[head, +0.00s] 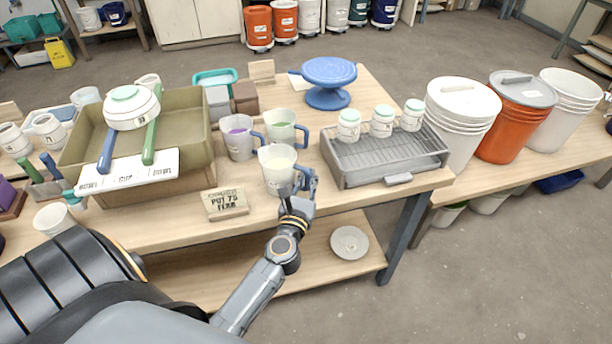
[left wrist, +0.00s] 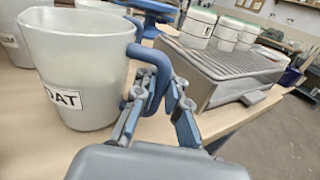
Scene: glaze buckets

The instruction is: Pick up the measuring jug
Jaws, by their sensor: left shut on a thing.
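A translucent measuring jug (head: 277,172) with a blue handle and pale contents is near the table's front edge. In the left wrist view the same jug (left wrist: 82,70) is upright and shows a label, partly cut off, reading "OAT". My left gripper (head: 300,187) is at the jug's right side, shut on its handle. In the left wrist view my gripper's fingers (left wrist: 160,98) are on either side of the blue handle (left wrist: 150,58). I cannot tell whether the jug's base touches the table. My right gripper is not in view.
Two similar jugs, one with purple (head: 238,140) and one with green contents (head: 281,120), stand close behind. A grey rack tray (head: 352,180) with three white jars is to the right. A wooden sign (head: 225,203) and an olive basin (head: 190,120) are to the left.

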